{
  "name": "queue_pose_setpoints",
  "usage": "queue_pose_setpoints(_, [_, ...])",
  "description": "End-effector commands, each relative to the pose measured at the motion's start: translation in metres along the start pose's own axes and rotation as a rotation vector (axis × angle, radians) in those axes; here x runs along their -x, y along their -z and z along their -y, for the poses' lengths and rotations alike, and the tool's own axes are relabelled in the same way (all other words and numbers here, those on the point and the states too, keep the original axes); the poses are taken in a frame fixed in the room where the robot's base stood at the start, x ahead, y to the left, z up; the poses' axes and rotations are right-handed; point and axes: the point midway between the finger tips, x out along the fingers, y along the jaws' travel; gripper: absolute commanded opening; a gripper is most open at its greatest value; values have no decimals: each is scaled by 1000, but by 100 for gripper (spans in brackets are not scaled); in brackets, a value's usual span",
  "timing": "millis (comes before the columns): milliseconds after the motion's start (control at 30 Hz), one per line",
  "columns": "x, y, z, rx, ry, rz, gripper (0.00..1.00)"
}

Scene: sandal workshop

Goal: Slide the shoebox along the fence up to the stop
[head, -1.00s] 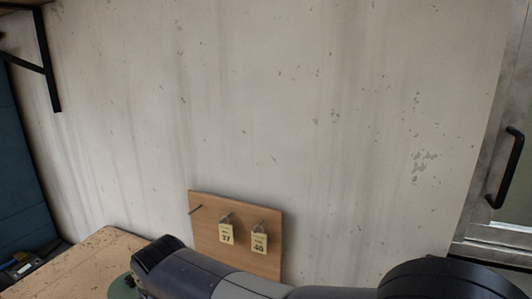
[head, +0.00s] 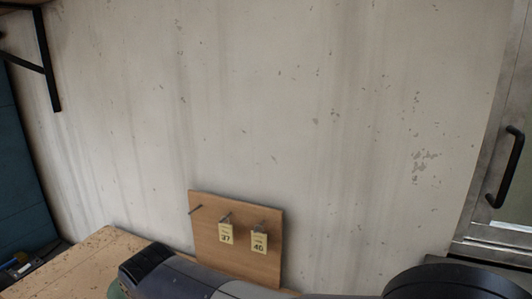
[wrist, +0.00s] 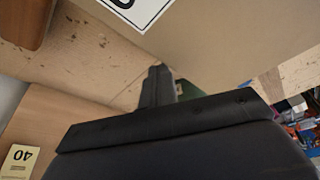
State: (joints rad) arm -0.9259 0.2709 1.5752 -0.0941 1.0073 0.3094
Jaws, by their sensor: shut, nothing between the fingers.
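In the wrist view, a large tan surface with a white label (wrist: 133,8) bearing a black mark fills the upper right; it looks like the shoebox (wrist: 230,45). My gripper (wrist: 158,78) is shut and empty, its dark fingers close to the lower edge of the box. I cannot tell whether they touch it. A brown wooden block (wrist: 24,20) shows at the upper left; I cannot tell whether it is the stop or part of the fence. In the head view the box and my fingers are out of sight, with only my arm along the bottom.
The speckled wooden worktop (head: 85,265) shows at lower left in the head view. A wooden board (head: 208,235) with pegs and yellow tags 37 (head: 226,236) and 40 (head: 259,243) stands against the wall. Tag 40 also shows in the wrist view (wrist: 18,160).

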Motion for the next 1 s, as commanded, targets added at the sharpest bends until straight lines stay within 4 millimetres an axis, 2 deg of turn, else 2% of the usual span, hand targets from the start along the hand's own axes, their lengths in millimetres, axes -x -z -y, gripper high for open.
queue_pose_setpoints(600, [-1,5,-9,-1,0,1,0])
queue_pose_setpoints(1000, [28,14,-9,0,0,1,0])
